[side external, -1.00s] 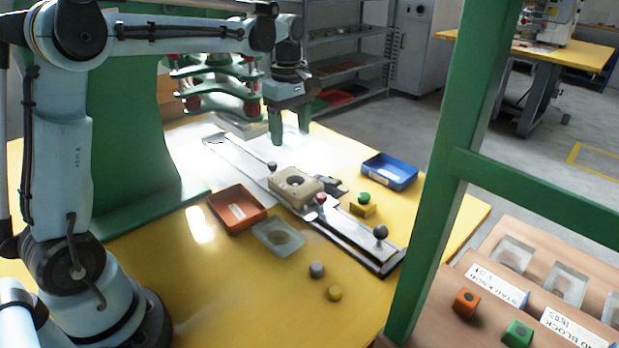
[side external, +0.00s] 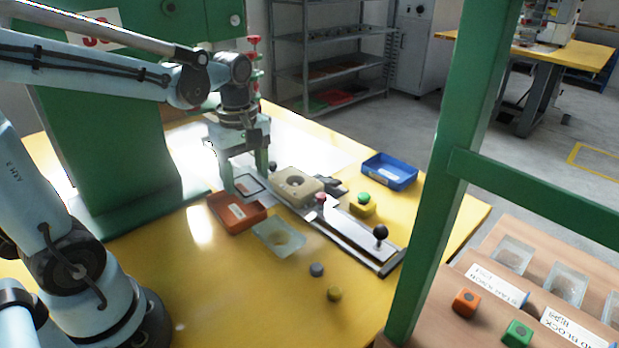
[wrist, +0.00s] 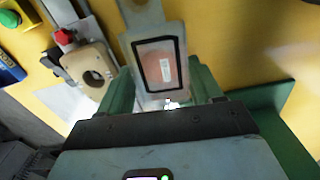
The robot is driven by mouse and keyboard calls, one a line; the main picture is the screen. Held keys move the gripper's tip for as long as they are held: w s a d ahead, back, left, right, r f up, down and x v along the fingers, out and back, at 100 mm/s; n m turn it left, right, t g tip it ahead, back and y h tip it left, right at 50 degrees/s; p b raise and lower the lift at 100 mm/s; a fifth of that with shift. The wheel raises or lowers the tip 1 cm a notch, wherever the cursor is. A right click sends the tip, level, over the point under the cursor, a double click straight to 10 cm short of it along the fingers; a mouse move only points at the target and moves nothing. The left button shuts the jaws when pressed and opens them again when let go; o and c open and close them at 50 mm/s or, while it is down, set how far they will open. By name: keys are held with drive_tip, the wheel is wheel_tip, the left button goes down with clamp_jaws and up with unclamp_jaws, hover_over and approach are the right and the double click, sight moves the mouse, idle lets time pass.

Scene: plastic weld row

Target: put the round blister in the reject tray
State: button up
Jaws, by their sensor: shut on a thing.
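My gripper (side external: 246,176) is shut on a clear blister with a dark rectangular outline (side external: 250,185), just above and behind the orange tray (side external: 237,211). In the wrist view, that blister (wrist: 160,66) sits between my green fingers. Orange and a white label show through its window. A different clear blister with a round cavity, the round blister (side external: 279,239), lies on the yellow table in front of the orange tray, apart from my gripper. Part of it seems to show at the top of the wrist view. No tray lettering is legible in the side view.
A beige fixture block (side external: 297,184) with a round hole sits on the metal slide right of my gripper. A blue tray (side external: 389,172) and a yellow block with a green knob (side external: 363,205) stand beyond. Grey and yellow discs lie in front. The front table is mostly clear.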

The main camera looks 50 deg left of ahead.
drive_tip(key=shift+w+a+f, duration=0.2)
drive_tip(key=shift+a+f, duration=1.8)
drive_tip(key=shift+f, duration=0.2)
drive_tip(key=shift+w+a+f, duration=0.2)
drive_tip(key=shift+a+f, duration=1.75)
drive_tip(key=shift+f, duration=0.25)
drive_tip(key=shift+f, duration=0.15)
drive_tip(key=o, duration=0.9)
drive_tip(key=shift+c, duration=0.2)
